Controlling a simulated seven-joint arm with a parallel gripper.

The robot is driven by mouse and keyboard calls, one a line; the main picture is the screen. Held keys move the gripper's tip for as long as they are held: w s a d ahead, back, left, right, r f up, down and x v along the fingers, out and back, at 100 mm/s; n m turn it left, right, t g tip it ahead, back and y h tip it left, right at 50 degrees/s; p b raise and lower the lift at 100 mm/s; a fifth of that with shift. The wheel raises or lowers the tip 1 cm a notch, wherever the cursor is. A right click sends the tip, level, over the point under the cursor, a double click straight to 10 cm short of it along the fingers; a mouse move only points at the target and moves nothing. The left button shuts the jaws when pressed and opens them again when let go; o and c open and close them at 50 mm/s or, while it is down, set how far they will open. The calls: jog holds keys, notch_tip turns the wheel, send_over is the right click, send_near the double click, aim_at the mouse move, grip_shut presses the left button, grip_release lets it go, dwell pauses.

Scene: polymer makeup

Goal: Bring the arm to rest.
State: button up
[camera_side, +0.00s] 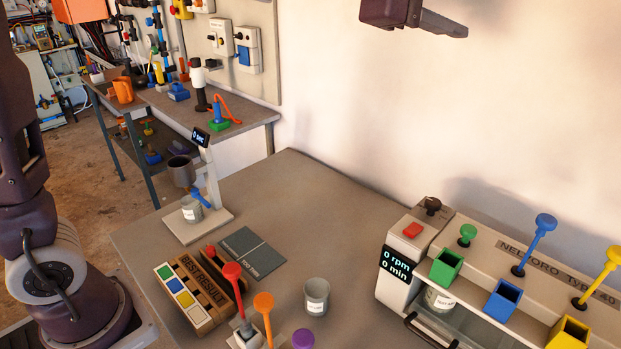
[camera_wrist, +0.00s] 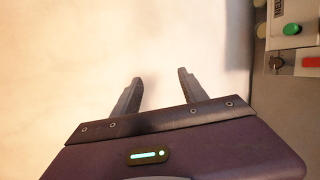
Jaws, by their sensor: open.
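My gripper (camera_side: 443,24) is at the top of the side view, high above the table and in front of the pale wall. Only its lower part shows there, as the rest is cut off by the picture's top edge. In the wrist view my gripper (camera_wrist: 157,92) has its two grey fingers spread apart. Nothing is between the fingers, only the pale wall behind. It touches nothing that I can see.
A second bench (camera_side: 180,110) stands behind. The space around my gripper looks free.

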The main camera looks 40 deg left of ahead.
jog(key=s+a+f+m+g+h, duration=0.1)
jog(key=s+a+f+m, duration=0.1)
jog(key=s+m, duration=0.4)
jog(key=s+a+f+m+g, duration=0.1)
jog(key=s+f+m, duration=0.2)
jog(key=s+m, duration=0.35)
jog(key=s+a+f+m+g+y, duration=0.2)
jog(key=s+a+f+g, duration=0.1)
jog(key=s+a+f, duration=0.4)
jog(key=s+a+f+m+g+y, duration=0.2)
jog(key=s+a+f, duration=0.6)
jog(key=s, duration=0.6)
jog(key=shift+s+f+m+g+y, duration=0.35)
jog(key=shift+f+g+y, duration=0.25)
jog(key=shift+f+y, duration=0.25)
jog(key=shift+w, duration=0.1)
dwell(3.7)
